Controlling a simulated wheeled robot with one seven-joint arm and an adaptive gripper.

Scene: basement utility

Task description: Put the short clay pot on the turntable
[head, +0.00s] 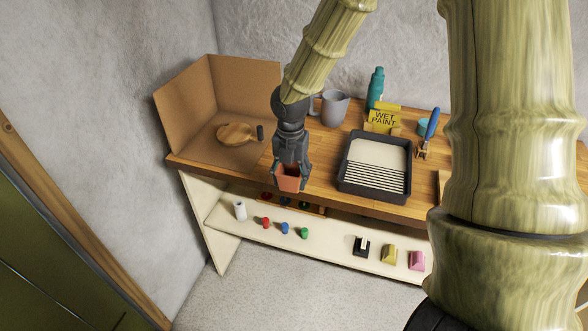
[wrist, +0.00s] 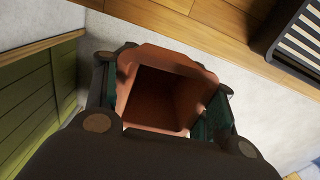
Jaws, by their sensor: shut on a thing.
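The short clay pot (head: 288,182) is orange-brown, square-mouthed and empty. My gripper (head: 291,168) is shut on it and holds it near the front edge of the wooden bench. In the wrist view the pot (wrist: 166,92) sits between the two fingers of my gripper (wrist: 160,112), with its open mouth facing the camera. The turntable (head: 237,133) looks like a round wooden disc at the left of the bench, in front of the cardboard corner screen. It bears nothing that I can see. The pot is to the right of it and closer to the front.
A dark paint tray (head: 347,182) lies right of my gripper. A grey jug (head: 335,108), a teal bottle (head: 375,88), a yellow wet paint sign (head: 382,120) and a blue-handled brush (head: 432,125) stand behind. A small dark item (head: 260,132) is beside the turntable. A lower shelf (head: 330,246) holds several small things.

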